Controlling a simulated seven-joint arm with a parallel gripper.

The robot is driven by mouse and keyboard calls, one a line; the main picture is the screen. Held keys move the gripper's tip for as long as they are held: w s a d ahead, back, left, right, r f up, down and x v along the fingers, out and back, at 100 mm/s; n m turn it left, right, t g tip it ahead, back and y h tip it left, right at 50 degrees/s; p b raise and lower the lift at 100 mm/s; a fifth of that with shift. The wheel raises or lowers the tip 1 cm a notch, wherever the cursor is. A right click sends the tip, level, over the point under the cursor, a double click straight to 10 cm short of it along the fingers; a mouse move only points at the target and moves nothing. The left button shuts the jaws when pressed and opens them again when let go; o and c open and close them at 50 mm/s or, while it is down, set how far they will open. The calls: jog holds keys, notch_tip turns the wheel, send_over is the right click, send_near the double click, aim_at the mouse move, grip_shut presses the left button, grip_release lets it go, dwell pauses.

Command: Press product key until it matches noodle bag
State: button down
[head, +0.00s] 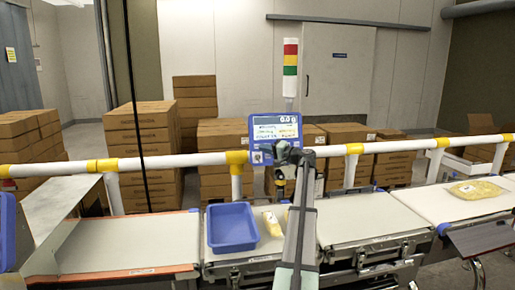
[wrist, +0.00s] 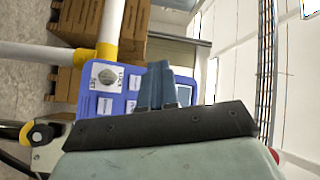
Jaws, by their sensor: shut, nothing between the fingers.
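The blue control panel (head: 262,121) stands behind the rail; its screen shows 0.0 at the top and lines too small to read. In the wrist view the panel (wrist: 88,104) shows pale keys or labels, one with a round picture. My gripper (head: 283,150) is shut and empty at the panel's lower edge. Its fingers (wrist: 156,72) overlap the panel in the wrist view; I cannot tell whether they touch a key. A yellow bag (head: 272,223) lies beside the blue tray. Another yellowish bag (head: 477,190) lies on the right belt. The product name is unreadable.
The blue tray (head: 231,246) sits on the middle belt section. A white and yellow rail (head: 190,159) runs across below the panel. A red, yellow and green light tower (head: 290,67) rises above it. Stacked cartons (head: 143,150) stand behind. The left belt (head: 130,243) is clear.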

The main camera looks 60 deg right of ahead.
aim_at(251, 145)
jog(key=w+d+f, duration=0.2)
jog(key=w+d, duration=0.4)
jog(key=shift+f, duration=0.2)
jog(key=shift+w+d, duration=0.1)
dwell(2.3)
jog(key=shift+w+d+f, duration=0.1)
jog(key=shift+d, duration=0.05)
jog(key=shift+w+d+f, duration=0.15)
jog(key=shift+w+d, duration=0.1)
jog(key=shift+w, duration=0.05)
dwell(0.9)
jog(key=shift+s+a, duration=0.1)
dwell(0.4)
jog(key=shift+s+a+r, duration=0.2)
jog(key=shift+s+a, duration=0.25)
jog(key=shift+s, duration=0.05)
jog(key=shift+s+a+r, duration=0.25)
jog(key=shift+s+a, duration=0.3)
jog(key=shift+s+a+r, duration=0.25)
jog(key=shift+s+a, duration=0.35)
jog(key=shift+s+a+r, duration=0.25)
jog(key=shift+s+a, duration=0.3)
dwell(0.8)
